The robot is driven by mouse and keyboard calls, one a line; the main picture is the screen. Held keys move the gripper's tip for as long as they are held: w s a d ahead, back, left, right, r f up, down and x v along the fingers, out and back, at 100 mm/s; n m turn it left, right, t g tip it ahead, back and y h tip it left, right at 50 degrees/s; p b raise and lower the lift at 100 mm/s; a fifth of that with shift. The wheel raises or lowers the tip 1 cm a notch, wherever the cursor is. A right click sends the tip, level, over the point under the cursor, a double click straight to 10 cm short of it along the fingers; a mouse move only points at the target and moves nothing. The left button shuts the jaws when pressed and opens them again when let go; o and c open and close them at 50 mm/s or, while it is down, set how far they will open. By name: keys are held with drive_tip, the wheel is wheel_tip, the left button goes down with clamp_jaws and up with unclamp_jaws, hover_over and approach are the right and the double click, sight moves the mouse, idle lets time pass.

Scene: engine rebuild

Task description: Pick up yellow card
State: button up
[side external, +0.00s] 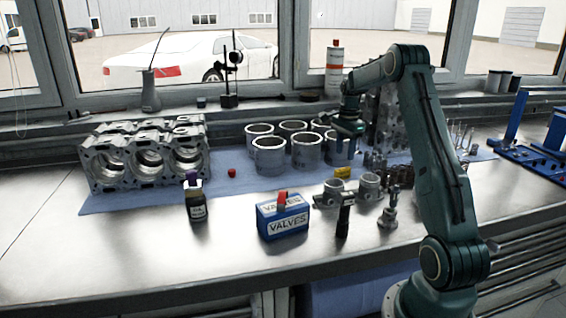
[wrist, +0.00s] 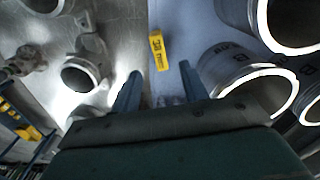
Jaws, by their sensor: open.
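The yellow card (side external: 343,172) is a small yellow piece with dark print, lying on the blue cloth between the cylinder liners and the pistons in the side external view. In the wrist view the yellow card (wrist: 158,51) lies beyond my fingertips, roughly in line with the gap between them. My gripper (wrist: 160,72) is open and empty, with its two blue fingers apart. In the side external view my gripper (side external: 348,133) is above and behind the card, beside the liners, and its fingertips are hard to make out.
Metal cylinder liners (side external: 270,155) stand left of and behind the card. Pistons (side external: 370,186) stand close in front of it. The front left of the bench is clear.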

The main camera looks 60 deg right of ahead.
sight(343, 169)
drive_tip(key=shift+f, duration=1.25)
drive_tip(key=shift+f, duration=0.1)
drive_tip(key=shift+a+f, duration=0.15)
drive_tip(key=shift+f, duration=2.35)
clamp_jaws()
